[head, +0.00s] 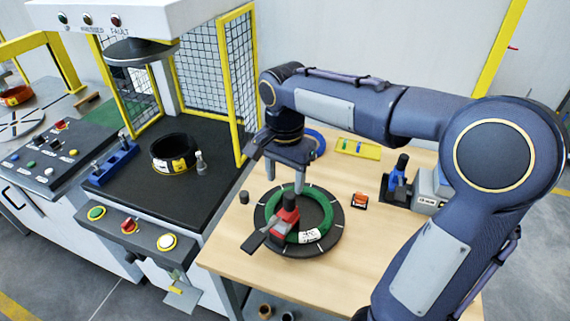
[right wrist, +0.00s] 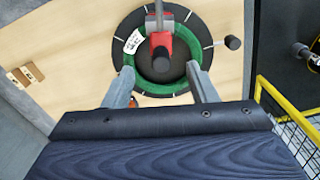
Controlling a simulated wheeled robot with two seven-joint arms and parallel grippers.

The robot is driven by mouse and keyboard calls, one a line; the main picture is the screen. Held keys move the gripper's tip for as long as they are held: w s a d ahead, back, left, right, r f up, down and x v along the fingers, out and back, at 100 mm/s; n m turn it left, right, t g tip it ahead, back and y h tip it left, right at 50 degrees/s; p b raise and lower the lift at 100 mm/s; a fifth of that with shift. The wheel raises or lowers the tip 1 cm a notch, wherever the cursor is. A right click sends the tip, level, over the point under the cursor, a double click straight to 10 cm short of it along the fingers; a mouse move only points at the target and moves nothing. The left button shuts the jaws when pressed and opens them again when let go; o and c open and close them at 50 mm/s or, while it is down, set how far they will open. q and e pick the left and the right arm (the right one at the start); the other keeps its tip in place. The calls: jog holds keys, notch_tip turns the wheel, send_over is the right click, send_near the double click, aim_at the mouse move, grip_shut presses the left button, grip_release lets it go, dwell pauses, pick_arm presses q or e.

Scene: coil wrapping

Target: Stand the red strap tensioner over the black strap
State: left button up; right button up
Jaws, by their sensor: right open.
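The red strap tensioner (head: 288,218) stands at the near-left part of the green coil (head: 326,226), with a black knob on top and a grey base plate reaching outward. It also shows in the right wrist view (right wrist: 181,40). The coil lies on a round black plate (head: 335,240) with white marks. I cannot make out the black strap under the tensioner. My right gripper (head: 284,182) is open and empty above the coil. In the right wrist view its fingers (right wrist: 158,72) are spread to either side, with the tensioner beyond them, apart from it. My left gripper is out of view.
An orange item (head: 360,201) and a small black cylinder (head: 243,197) stand near the plate. A yellow mesh guard (head: 236,85) rises to the left. The wooden table's front is clear.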

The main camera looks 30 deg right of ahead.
jog(key=s+a+f+n+t+y, duration=0.2)
jog(key=s+n, duration=0.3)
jog(key=s, duration=0.3)
jog(key=s+a+f+n+t+y, duration=0.1)
jog(key=s+a+f+n+t, duration=0.1)
jog(key=s+n, duration=0.3)
jog(key=s+t, duration=0.1)
jog(key=s, duration=0.3)
jog(key=shift+n+t+y, duration=0.4)
